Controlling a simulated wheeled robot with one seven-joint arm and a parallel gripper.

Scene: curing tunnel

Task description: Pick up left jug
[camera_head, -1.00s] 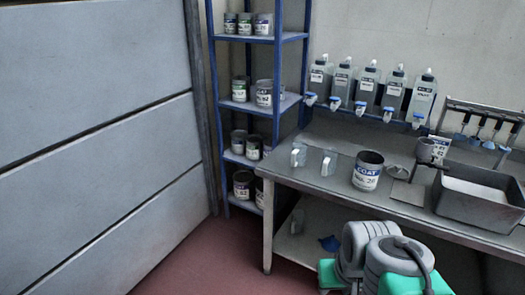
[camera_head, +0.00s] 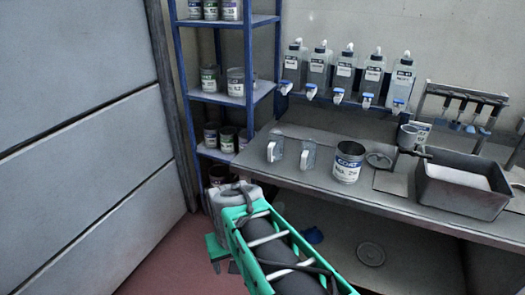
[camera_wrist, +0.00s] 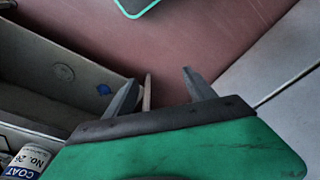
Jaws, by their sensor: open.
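The left jug (camera_head: 275,148) is a small clear jug with a pale handle, standing upright on the grey bench (camera_head: 268,165) near its left end. A second, similar jug (camera_head: 308,156) stands just to its right. In the wrist view my gripper (camera_wrist: 160,88) is open and empty, its two fingers apart over the red floor beside the bench. Neither jug shows in the wrist view. In the head view my green arm reaches up in front of the bench, below and left of the jugs, and the fingers cannot be made out.
A labelled COAT can (camera_head: 349,162) stands right of the jugs, with a grey tray (camera_head: 465,197) further right. Several bottles with taps (camera_head: 345,72) line the back. A blue shelf rack (camera_head: 185,95) with cans stands left of the bench. A panelled wall (camera_head: 80,120) closes the left side.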

